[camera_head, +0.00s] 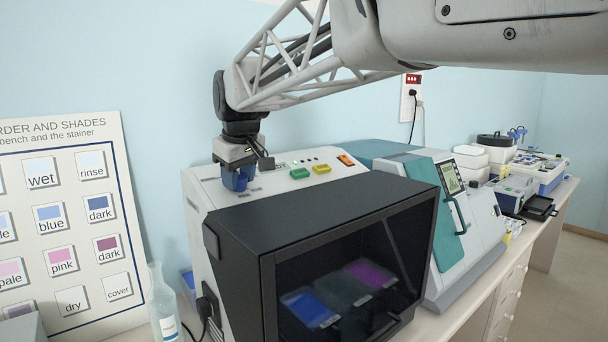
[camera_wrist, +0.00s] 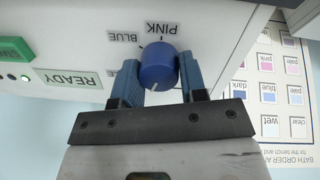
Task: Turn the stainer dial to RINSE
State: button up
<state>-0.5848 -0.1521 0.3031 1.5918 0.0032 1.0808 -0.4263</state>
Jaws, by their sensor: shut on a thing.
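The stainer dial (camera_wrist: 157,65) is a round blue knob on the white top of the stainer (camera_head: 197,183). My gripper (camera_wrist: 159,72) is shut on it, with one blue finger on each side of the knob. In the wrist view the labels PINK and BLUE read upside down beside the dial. A small white mark on the knob faces the lower edge of that view, towards my gripper. No RINSE label can be read; the fingers cover part of the panel. In the head view my gripper (camera_head: 237,178) points down at the stainer's back left, hiding the dial.
A READY label (camera_wrist: 70,78) and green button (camera_wrist: 15,50) lie beside the dial. The stainer's dark hood (camera_head: 320,205) covers colored baths. A shade chart (camera_head: 70,220) leans on the wall and a clear bottle (camera_head: 162,310) stands at left. A teal-fronted machine (camera_head: 440,215) stands right.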

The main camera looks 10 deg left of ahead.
jog(key=shift+n, duration=2)
jog(key=o, duration=0.9)
jog(key=shift+o, duration=0.2)
jog(key=shift+r, duration=0.1)
jog(key=v, duration=0.7)
jog(key=shift+s+r, duration=0.2)
jog(key=shift+s, duration=0.05)
jog(key=shift+d, duration=0.15)
